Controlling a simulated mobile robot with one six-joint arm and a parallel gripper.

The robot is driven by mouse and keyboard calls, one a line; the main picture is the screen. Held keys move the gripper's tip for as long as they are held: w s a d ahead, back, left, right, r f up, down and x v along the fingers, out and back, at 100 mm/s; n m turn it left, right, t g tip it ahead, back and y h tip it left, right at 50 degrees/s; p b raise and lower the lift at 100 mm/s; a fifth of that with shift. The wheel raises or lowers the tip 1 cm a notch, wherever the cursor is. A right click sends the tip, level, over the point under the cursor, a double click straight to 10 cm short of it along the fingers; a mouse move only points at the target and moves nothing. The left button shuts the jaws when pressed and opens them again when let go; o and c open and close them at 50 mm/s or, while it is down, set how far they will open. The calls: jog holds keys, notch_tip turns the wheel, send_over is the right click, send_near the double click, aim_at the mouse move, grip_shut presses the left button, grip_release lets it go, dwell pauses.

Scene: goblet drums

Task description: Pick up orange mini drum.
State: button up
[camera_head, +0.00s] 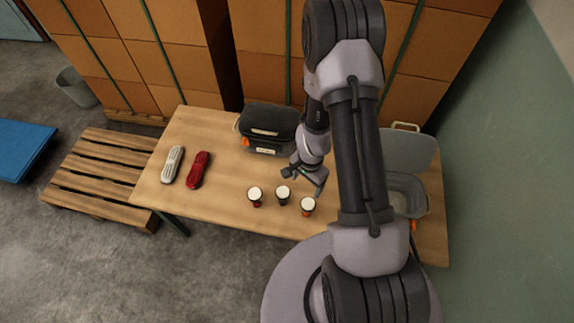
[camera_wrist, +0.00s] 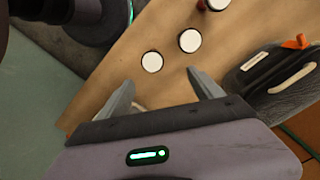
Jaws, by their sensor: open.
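Three small goblet drums with white heads stand upright in a loose row near the table's front edge. The orange mini drum (camera_head: 308,206) is the rightmost; in the wrist view its white head (camera_wrist: 152,61) lies just beyond my fingertips, with its body mostly hidden. The middle drum (camera_head: 283,194) is dark; it also shows in the wrist view (camera_wrist: 190,40). The left drum (camera_head: 255,195) is dark red and is cut by the wrist view's top edge (camera_wrist: 212,4). My gripper (camera_head: 307,180) is open and empty, behind the drums; its spread fingers show in the wrist view (camera_wrist: 162,88).
A closed black case (camera_head: 268,128) stands behind the drums, and an open grey case (camera_head: 408,178) is at the table's right. A white object (camera_head: 172,164) and a red object (camera_head: 198,169) lie at the left. The wooden table (camera_head: 222,200) is bare around the drums.

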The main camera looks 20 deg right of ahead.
aim_at(307, 205)
jog(key=f+b, duration=0.4)
jog(key=f, duration=0.1)
jog(key=s+f+b, duration=0.1)
jog(key=f+b, duration=0.3)
jog(key=f, duration=0.1)
jog(key=f+b, duration=0.4)
jog(key=f, duration=0.1)
jog(key=shift+s+d+b, duration=0.2)
jog(key=shift+s+b, duration=0.1)
jog(key=f+b, duration=0.2)
jog(key=f, duration=0.1)
jog(key=d+f+b, duration=0.1)
jog(key=f+b, duration=0.1)
jog(key=shift+w, duration=0.15)
jog(key=shift+a+r, duration=0.1)
jog(key=shift+r, duration=0.05)
jog(key=shift+c, duration=0.5)
jog(key=c, duration=1.3)
